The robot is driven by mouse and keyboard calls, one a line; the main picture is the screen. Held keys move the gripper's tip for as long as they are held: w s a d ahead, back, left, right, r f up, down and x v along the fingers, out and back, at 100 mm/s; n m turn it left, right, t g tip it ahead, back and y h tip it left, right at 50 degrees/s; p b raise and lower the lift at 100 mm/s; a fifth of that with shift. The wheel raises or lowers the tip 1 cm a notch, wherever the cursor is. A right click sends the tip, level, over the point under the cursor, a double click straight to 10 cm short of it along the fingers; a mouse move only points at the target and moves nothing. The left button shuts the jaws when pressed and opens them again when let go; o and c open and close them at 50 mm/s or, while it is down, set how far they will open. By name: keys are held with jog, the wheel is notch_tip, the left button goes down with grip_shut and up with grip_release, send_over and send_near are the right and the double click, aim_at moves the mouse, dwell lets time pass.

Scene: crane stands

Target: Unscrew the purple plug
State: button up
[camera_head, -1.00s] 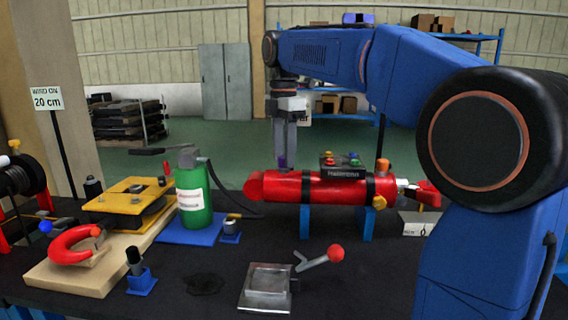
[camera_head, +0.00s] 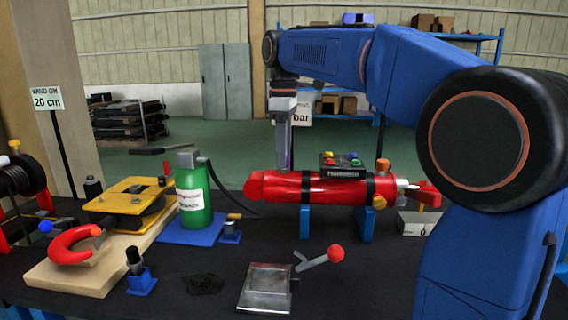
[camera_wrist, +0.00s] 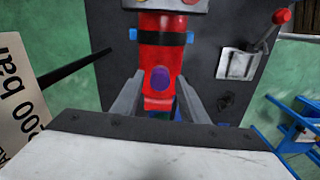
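The red cylinder (camera_head: 335,187) lies level on blue supports, with black bands around it. The purple plug (camera_wrist: 160,77) shows in the wrist view as a purple oval on the red body, between my two fingers. In the head view, only a thin purple sliver (camera_head: 291,160) shows beside my finger, above the cylinder's left part. My gripper (camera_head: 284,165) points straight down there, with its fingertips close to the cylinder's top. In the wrist view my gripper (camera_wrist: 160,82) is open, with a gap on each side of the plug. Whether the plug is loosened cannot be told.
A box with coloured buttons (camera_head: 342,166) and an orange knob (camera_head: 382,165) stand on the cylinder, right of my gripper. A green bottle (camera_head: 194,199) stands left. A red-knobbed lever (camera_head: 334,254) and metal block (camera_head: 267,286) lie in front.

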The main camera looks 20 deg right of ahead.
jog(key=m, duration=0.5)
dwell(0.4)
grip_shut()
jog(key=shift+r, duration=0.1)
jog(key=n, duration=0.5)
dwell(0.4)
jog(key=shift+n, duration=1)
jog(key=n, duration=0.3)
